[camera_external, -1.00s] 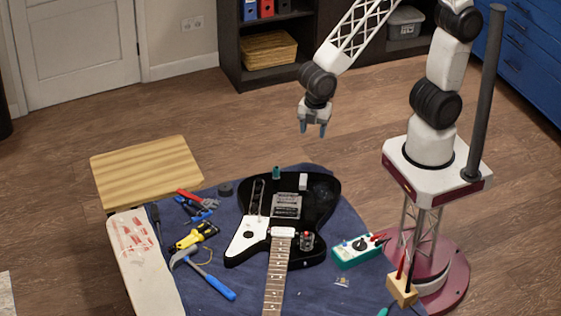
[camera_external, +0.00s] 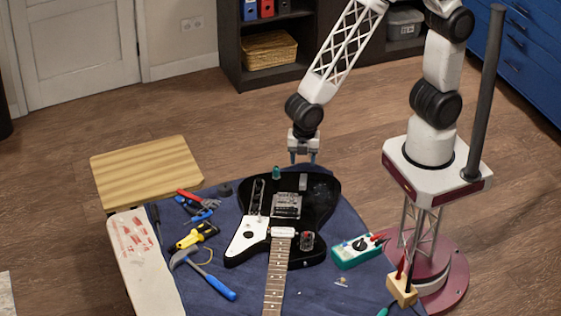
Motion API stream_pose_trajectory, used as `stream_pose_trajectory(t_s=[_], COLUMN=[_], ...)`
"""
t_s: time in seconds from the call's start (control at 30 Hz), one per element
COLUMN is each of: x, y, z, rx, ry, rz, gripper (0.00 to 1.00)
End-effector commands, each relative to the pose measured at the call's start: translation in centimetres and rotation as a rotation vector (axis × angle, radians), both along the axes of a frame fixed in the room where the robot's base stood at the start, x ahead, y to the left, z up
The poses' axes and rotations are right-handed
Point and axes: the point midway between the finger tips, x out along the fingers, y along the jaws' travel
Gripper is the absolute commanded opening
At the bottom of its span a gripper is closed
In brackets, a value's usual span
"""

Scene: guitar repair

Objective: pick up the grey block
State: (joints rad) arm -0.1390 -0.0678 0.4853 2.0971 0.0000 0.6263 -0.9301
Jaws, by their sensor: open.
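A small pale grey block (camera_external: 303,182) stands on the upper right part of the black guitar body (camera_external: 322,195). My gripper (camera_external: 303,160) is above and slightly behind the block in the picture, pointing down with its fingers apart and nothing between them. A small gap shows between the fingertips and the block; how far apart they are in depth I cannot tell.
The guitar lies on a blue cloth (camera_external: 335,285). A small green item (camera_external: 276,173) stands just left of the block. Pliers, a hammer (camera_external: 212,279) and other tools lie left of the guitar. A teal meter (camera_external: 357,250) lies at its right.

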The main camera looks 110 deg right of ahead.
Motion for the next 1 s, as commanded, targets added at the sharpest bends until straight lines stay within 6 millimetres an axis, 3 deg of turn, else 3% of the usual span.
stream_pose_trajectory(t_s=[0.23, 0.67, 1.0], x=[-0.1, -0.1, -0.2], y=[0.0, 0.0, 0.0], z=[-1.9, -2.3, -5.4], rx=[0.000, 0.000, -0.001], ry=[0.001, 0.001, 0.003], rz=[0.000, -0.001, 0.000], gripper=[0.53, 0.53, 0.53])
